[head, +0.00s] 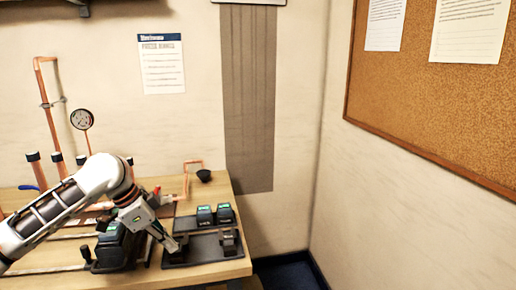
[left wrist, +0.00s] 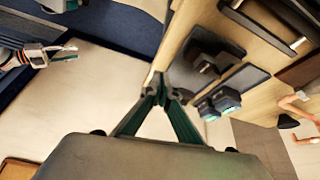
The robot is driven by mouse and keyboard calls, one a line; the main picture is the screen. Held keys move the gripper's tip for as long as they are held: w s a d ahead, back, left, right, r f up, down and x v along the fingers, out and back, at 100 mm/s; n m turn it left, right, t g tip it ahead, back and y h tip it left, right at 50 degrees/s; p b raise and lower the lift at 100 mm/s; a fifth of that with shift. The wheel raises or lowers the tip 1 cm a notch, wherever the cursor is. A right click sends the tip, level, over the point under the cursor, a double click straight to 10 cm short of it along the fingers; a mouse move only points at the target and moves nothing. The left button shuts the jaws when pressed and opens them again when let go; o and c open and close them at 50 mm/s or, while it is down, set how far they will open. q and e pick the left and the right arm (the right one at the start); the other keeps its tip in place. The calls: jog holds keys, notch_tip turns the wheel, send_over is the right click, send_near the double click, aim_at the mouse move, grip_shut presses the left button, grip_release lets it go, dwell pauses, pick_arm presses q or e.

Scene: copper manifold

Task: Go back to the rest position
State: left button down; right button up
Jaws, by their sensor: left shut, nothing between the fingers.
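My left gripper (head: 170,243) is in the head view, at the end of the white arm from the left. It is low over the front of the bench, beside the left part of a dark tray (head: 205,262). Its fingertips meet in the left wrist view (left wrist: 166,92), with nothing between them. Another white arm's gripper (left wrist: 58,52) shows at the upper left of the left wrist view; it appears to be my right one. It is too small to tell whether its fingers are open. My right gripper is outside the head view.
The wooden bench (head: 190,279) holds two dark devices with green screens (head: 215,214), a dark block (head: 115,246), a black cup (head: 203,175), copper piping (head: 48,110) and a gauge (head: 82,119). A corkboard (head: 430,110) hangs right. Floor right of the bench is clear.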

pick_arm(q)
jog(key=s+d+f+n+t+h, duration=0.15)
jog(key=s+d+f, duration=0.35)
jog(key=f, duration=0.7)
jog(key=s+d+f+n+t+h, duration=0.1)
jog(key=s+d+f+n+t, duration=0.15)
jog(key=d+f, duration=0.7)
jog(key=s+a+f+n+t+y, duration=0.2)
jog(key=s+a+f, duration=0.4)
jog(key=s, duration=0.4)
jog(key=s+a+f+n+t+y, duration=0.2)
jog(key=s+a+f, duration=0.4)
jog(key=s, duration=0.5)
jog(key=shift+s+a+f+n+t+y, duration=0.3)
jog(key=shift+a+n+y, duration=0.2)
jog(key=shift+n, duration=0.2)
